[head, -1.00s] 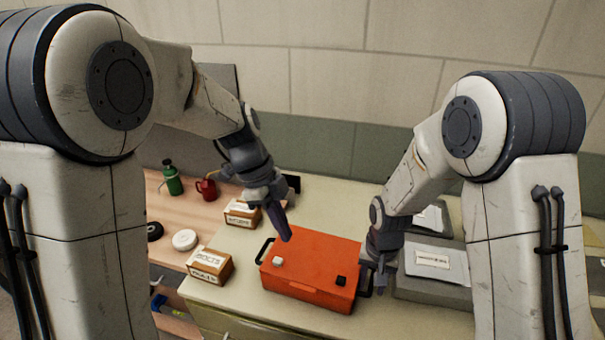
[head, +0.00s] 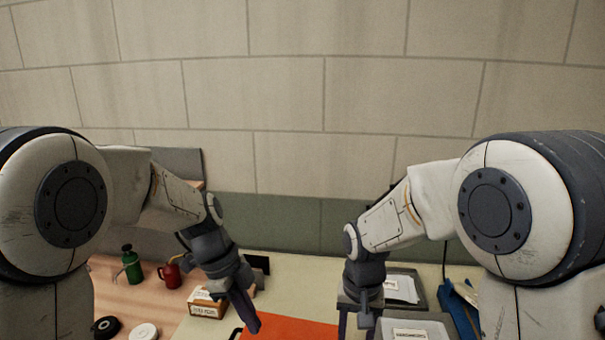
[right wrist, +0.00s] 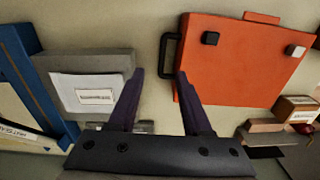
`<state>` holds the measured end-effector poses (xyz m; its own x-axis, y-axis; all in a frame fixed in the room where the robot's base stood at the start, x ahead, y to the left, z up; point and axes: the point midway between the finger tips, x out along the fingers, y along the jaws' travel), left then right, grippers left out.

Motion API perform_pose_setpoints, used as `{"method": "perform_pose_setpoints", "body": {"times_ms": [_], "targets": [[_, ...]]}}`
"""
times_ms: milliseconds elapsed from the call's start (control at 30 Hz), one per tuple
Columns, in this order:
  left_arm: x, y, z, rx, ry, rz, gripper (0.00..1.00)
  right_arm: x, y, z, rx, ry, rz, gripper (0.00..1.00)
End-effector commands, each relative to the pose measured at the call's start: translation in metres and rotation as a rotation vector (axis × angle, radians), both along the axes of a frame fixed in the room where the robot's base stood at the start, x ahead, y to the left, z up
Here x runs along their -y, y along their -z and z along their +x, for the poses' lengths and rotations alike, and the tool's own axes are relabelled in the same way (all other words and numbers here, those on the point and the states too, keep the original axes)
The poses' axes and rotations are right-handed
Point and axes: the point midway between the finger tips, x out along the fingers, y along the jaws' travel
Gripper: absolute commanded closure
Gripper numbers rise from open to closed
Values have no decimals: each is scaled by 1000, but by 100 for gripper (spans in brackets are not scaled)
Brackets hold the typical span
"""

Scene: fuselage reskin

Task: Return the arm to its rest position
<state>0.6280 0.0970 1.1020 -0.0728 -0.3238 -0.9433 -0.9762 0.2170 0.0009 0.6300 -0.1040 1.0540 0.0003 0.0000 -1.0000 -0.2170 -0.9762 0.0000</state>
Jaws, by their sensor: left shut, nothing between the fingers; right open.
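My left gripper (head: 250,318) is shut and empty, pointing down above the left part of the orange case (head: 292,330). My right gripper (head: 357,322) points down near the case's right end, its lower part cut off by the frame. In the right wrist view the right gripper (right wrist: 160,76) is open, with nothing between its fingers. There the orange case (right wrist: 235,65) lies ahead to the right, its black handle (right wrist: 167,50) close to the right fingertip; I cannot tell the height gap. The case carries a black knob (right wrist: 210,38) and a white knob (right wrist: 295,50).
A block wall stands behind.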

Motion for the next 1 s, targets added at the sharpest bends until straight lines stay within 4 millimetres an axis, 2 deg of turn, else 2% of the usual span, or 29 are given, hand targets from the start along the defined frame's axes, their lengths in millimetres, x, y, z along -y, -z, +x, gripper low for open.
{"method": "perform_pose_setpoints", "body": {"times_ms": [133, 233, 400, 500, 700, 800, 1000], "targets": [[7, -1, -9, -16, -34, 16, 100, -6, -11, -8, 3, -34, 3, 51], [20, -5, -29, -51, -124, 51, 100, -18, -19, -26, 7, -111, 11, 51], [45, -9, -83, -118, -379, 145, 100, -43, -34, -77, 18, -319, 30, 51], [53, -8, -116, -143, -547, 193, 100, -52, -41, -110, 23, -446, 43, 51], [56, -3, -173, -162, -868, 248, 100, -59, -46, -169, 33, -683, 66, 51], [53, 0, -192, -167, -990, 255, 100, -59, -45, -190, 36, -770, 76, 51], [49, 4, -208, -172, -1118, 255, 100, -56, -44, -209, 39, -852, 83, 51]]}}
